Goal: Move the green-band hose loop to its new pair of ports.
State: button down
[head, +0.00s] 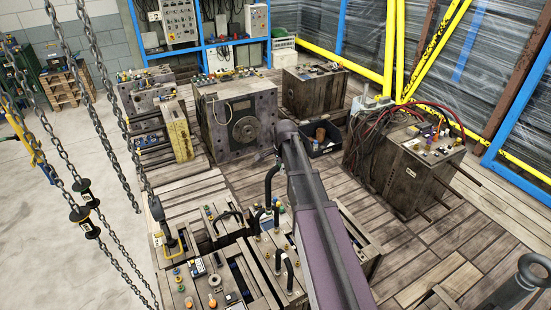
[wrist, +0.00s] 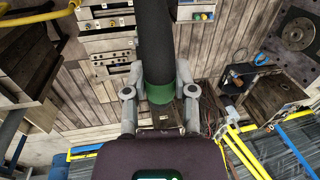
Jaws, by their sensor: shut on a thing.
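My gripper (wrist: 159,92) is shut on a thick black hose; the green band (wrist: 158,81) shows between its two fingers in the wrist view. The green-band hose loop (wrist: 155,38) runs up out of the top of that view, so its ends are hidden. In the head view my arm covers the gripper, and I cannot make out the green band. Several black hose loops stand on the near wooden-looking mould blocks (head: 196,248), among small coloured ports. Which ports are the new pair I cannot tell.
Two mould blocks, one with a round plate (head: 244,125) and one behind it (head: 311,90), stand at the back. A block with red hoses and rods (head: 405,170) is at right. A black bin (head: 322,148) lies between. Chains (head: 97,85) hang at left.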

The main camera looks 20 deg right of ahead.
jog(key=shift+s+a+r+p, duration=0.15)
jog(key=shift+a+r+p, duration=0.25)
jog(key=shift+a+r, duration=0.3)
jog(key=shift+d, duration=0.1)
jog(key=shift+s+d+n, duration=0.1)
jog(key=shift+d+n, duration=0.05)
jog(key=shift+n, duration=0.25)
jog(key=s+d+n+g+y, duration=0.1)
jog(key=s+d+n, duration=0.15)
jog(key=n, duration=0.65)
jog(key=s+d+n+g+y, duration=0.15)
jog(key=d+n, duration=0.25)
jog(key=n, duration=0.4)
notch_tip(320, 180, down, 31)
jog(key=b, duration=3.1)
jog(key=shift+s+h, duration=0.3)
jog(key=shift+h, duration=0.15)
jog(key=shift+d, duration=0.1)
